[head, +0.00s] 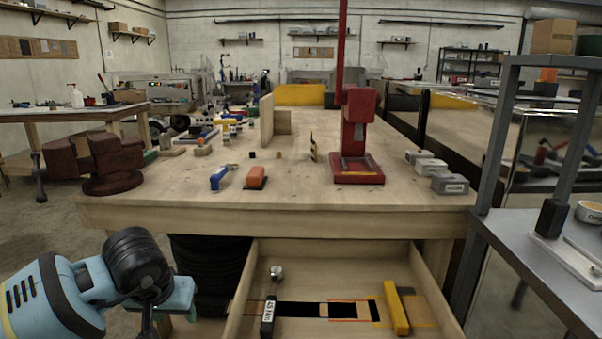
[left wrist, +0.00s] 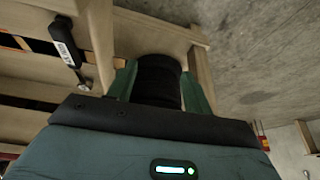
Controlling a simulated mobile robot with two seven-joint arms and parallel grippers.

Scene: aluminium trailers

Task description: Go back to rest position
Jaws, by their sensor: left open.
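My left gripper (head: 168,312) is at the lower left in the head view, in front of the bench and left of the open drawer (head: 238,300). In the left wrist view its two green fingers (left wrist: 160,85) stand apart. A ribbed black round object (left wrist: 158,72) shows between them. It looks like the black object under the bench (head: 208,262), beyond the fingers; I cannot tell the distance. My right gripper is in neither view.
The wooden bench (head: 300,200) carries a dark red vise (head: 108,165) and a red press (head: 358,140). A grey shelf unit (head: 520,240) stands at right.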

